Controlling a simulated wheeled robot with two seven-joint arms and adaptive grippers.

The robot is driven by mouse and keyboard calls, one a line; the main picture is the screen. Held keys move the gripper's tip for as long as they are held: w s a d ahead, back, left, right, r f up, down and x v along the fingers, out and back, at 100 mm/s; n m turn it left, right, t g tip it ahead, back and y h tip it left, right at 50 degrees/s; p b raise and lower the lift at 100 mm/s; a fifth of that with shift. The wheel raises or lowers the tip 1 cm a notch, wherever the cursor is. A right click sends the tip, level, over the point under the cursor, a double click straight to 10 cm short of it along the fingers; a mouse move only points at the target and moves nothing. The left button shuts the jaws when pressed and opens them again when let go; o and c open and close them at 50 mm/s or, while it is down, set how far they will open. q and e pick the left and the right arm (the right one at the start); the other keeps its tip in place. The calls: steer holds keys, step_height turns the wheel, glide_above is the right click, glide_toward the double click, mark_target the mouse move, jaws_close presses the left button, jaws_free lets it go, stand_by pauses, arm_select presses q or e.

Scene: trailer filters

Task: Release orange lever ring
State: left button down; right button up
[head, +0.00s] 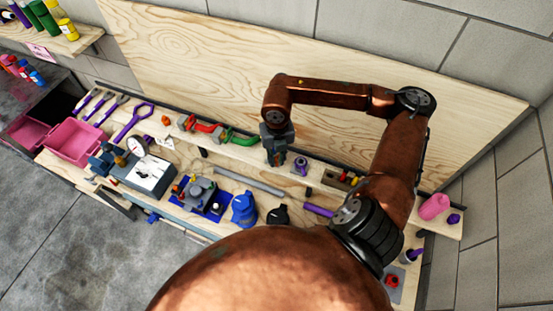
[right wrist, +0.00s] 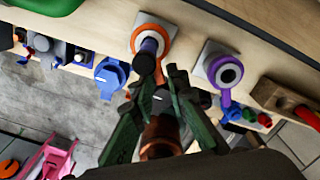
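The orange lever ring (right wrist: 137,37) sits on a pale square plate on the bench in the right wrist view. A dark blue cylinder (right wrist: 148,47) stands in its middle, and its lever points toward my right gripper (right wrist: 160,84). The dark green fingers lie on either side of the lever's near end. Whether they press on it or stand just apart cannot be told. In the head view my right gripper (head: 276,153) points down at the bench and hides most of the ring. My left gripper is not in view.
A purple lever ring (right wrist: 224,72) on its own plate stands close to the right; it also shows in the head view (head: 300,164). A blue piece (right wrist: 110,76) lies to the left. Wooden block (right wrist: 285,101) with red handle is farther right. A wooden back wall (head: 200,55) rises behind.

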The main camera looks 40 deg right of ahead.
mark_target(277, 163)
steer(key=shift+o, duration=1.3)
step_height(277, 163, up, 12)
step_height(277, 163, down, 12)
steer(key=shift+a+r+p, duration=0.1)
steer(key=shift+p, duration=0.4)
steer(key=shift+w+m, duration=0.1)
steer(key=shift+m, duration=0.3)
